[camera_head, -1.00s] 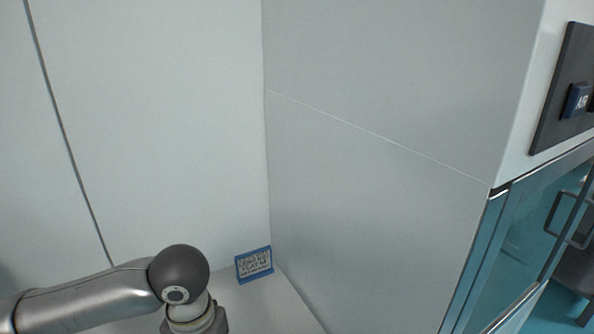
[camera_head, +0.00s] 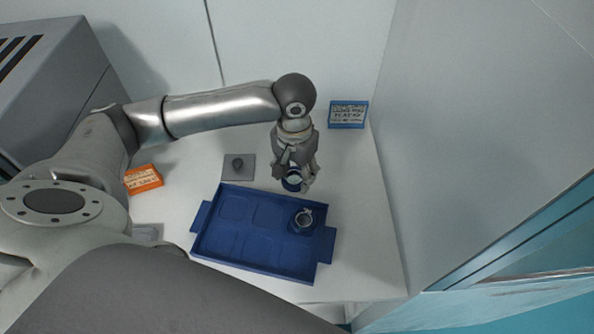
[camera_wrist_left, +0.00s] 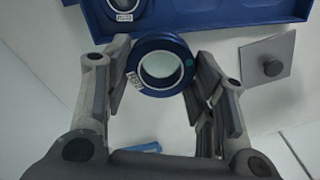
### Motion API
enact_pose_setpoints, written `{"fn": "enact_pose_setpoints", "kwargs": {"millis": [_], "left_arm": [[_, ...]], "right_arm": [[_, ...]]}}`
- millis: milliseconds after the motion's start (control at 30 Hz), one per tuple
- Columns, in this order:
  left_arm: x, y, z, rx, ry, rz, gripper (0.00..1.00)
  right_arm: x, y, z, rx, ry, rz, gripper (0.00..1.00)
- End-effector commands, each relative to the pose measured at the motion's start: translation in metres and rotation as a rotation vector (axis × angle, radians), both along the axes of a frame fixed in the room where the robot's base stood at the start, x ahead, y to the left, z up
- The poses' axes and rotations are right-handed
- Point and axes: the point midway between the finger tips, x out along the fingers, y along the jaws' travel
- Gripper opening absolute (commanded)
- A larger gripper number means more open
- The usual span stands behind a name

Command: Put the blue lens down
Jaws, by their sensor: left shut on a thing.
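My left gripper (camera_head: 297,180) is over the white table, just beyond the far edge of the blue tray. It is shut on the blue lens (camera_head: 291,184), a blue ring with clear glass. In the left wrist view the blue lens (camera_wrist_left: 162,64) sits between the fingertips of my left gripper (camera_wrist_left: 155,80). I cannot tell whether the lens touches the table. My right gripper is not in view.
The blue tray (camera_head: 217,259) has several recesses; a second ringed optic (camera_head: 303,220) stands in its right part. Walls stand behind and right. The table's right side is clear.

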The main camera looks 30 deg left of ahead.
Motion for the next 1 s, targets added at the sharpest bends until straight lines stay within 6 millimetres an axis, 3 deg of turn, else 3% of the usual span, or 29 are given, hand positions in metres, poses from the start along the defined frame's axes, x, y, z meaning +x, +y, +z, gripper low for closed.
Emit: {"fn": "enact_pose_setpoints", "kwargs": {"millis": [200, 400, 700, 1000], "left_arm": [[0.027, 0.008, -0.038, 0.002, 0.004, 0.000, 0.23], [0.037, 0.011, -0.050, -0.001, 0.003, -0.001, 0.23], [0.041, 0.013, -0.083, 0.001, 0.005, -0.002, 0.23], [0.042, 0.013, -0.087, 0.000, 0.002, -0.003, 0.23]], "right_arm": [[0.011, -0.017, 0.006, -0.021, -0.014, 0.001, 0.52], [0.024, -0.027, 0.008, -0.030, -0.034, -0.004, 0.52], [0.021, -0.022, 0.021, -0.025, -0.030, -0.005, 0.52], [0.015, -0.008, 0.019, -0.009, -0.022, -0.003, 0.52]]}}
